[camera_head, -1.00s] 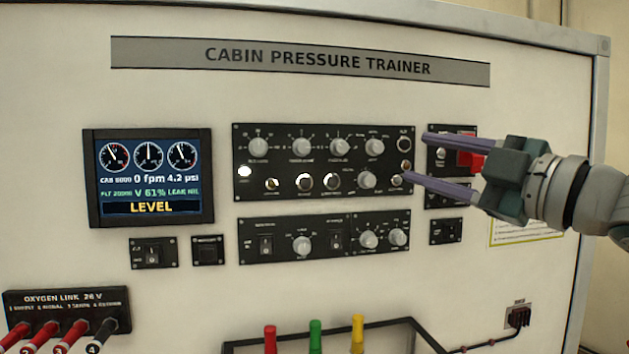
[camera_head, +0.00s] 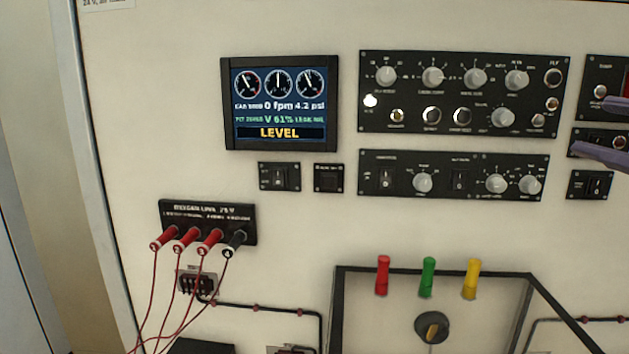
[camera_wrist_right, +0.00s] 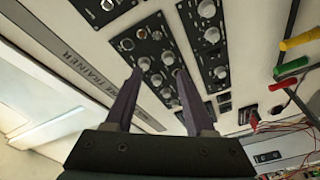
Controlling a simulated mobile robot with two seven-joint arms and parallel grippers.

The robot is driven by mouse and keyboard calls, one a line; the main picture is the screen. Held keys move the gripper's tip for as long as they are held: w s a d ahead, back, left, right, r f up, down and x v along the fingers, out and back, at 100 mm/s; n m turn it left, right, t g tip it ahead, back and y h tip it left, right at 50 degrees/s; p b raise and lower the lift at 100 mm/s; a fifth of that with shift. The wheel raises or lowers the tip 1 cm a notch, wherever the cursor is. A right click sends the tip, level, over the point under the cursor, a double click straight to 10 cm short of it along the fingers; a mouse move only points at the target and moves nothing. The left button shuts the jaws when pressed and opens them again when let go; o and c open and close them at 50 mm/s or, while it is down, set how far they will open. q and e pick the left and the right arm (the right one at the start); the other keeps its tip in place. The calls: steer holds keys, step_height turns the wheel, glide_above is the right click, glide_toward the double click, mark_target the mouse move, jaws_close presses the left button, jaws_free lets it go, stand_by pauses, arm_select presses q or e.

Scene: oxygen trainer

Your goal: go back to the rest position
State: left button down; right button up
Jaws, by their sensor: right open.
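My right gripper (camera_head: 600,116) shows only as two purple-grey fingers at the right edge of the head view, in front of the trainer's right-hand switch panels. In the right wrist view the gripper (camera_wrist_right: 158,74) is open, its two fingers apart with nothing between them. Past the fingertips are the black knob panels; I cannot tell how far off they are. The upper black knob panel (camera_head: 450,95) and the lower one (camera_head: 455,178) are to the left of the fingers in the head view. My left gripper is in neither view.
A display (camera_head: 280,104) reads LEVEL. Below it are small switches and an oxygen link box (camera_head: 207,215) with red and black plugs and hanging leads. A black-edged frame (camera_head: 440,270) with red, green and yellow handles stands at the lower right.

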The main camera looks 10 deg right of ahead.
steer(key=s+a+f+m+g+h+p, duration=0.25)
steer(key=s+f+m+g, duration=0.25)
steer(key=f, duration=0.3)
steer(key=s+a+f+m+g+y+p, duration=0.1)
steer(key=s+a+f+g, duration=0.3)
steer(key=s, duration=0.4)
steer(key=s+a+f+m+g+p, duration=0.4)
steer(key=s+a+g, duration=0.2)
steer(key=s+a, duration=0.3)
steer(key=shift+s+a+y+p, duration=0.15)
steer(key=shift+s+y+p, duration=0.15)
steer(key=shift+y, duration=0.05)
